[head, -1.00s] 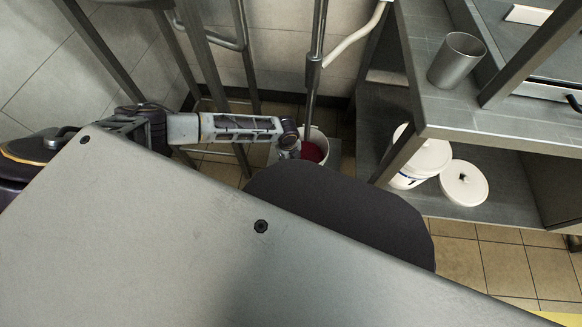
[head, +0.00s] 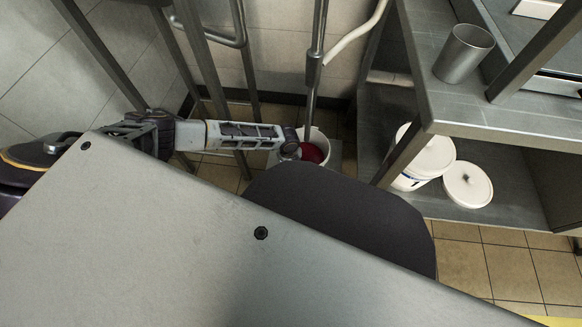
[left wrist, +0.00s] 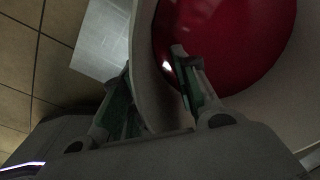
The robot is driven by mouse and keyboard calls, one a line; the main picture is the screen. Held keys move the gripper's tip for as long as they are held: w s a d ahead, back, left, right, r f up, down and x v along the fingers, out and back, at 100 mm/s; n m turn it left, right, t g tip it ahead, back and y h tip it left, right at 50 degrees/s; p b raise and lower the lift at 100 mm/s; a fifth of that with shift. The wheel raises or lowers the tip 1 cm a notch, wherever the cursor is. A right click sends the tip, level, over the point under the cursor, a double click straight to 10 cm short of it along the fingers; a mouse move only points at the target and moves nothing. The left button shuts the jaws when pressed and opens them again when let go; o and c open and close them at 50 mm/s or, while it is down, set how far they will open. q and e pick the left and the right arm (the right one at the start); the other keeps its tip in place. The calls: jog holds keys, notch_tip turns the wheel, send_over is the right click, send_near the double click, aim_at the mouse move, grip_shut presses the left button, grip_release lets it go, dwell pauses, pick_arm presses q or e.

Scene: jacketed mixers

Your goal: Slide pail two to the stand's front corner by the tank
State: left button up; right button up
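A white pail (head: 325,137) with red contents (head: 313,152) stands on a low grey stand (head: 337,155) below a vertical pipe; its number is not visible. My left gripper (head: 291,148) is at the pail's left rim. In the left wrist view my left gripper (left wrist: 153,58) has its fingers apart, straddling the pail's wall (left wrist: 143,70), one outside and one inside above the red contents (left wrist: 225,40). A bare corner of the stand (left wrist: 103,40) shows beside the pail. I cannot make out the tank itself. My right gripper is out of view.
A grey shelf unit (head: 500,119) stands at the right, with a metal cup (head: 463,55) on top. Its lower shelf holds a white pail (head: 428,163) marked 1 and a round white lid (head: 467,184). Metal legs (head: 205,65) stand left of the pipe (head: 313,75).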

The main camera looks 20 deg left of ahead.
pick_arm(q)
grip_shut()
jog(key=shift+s, duration=0.15)
dwell(0.4)
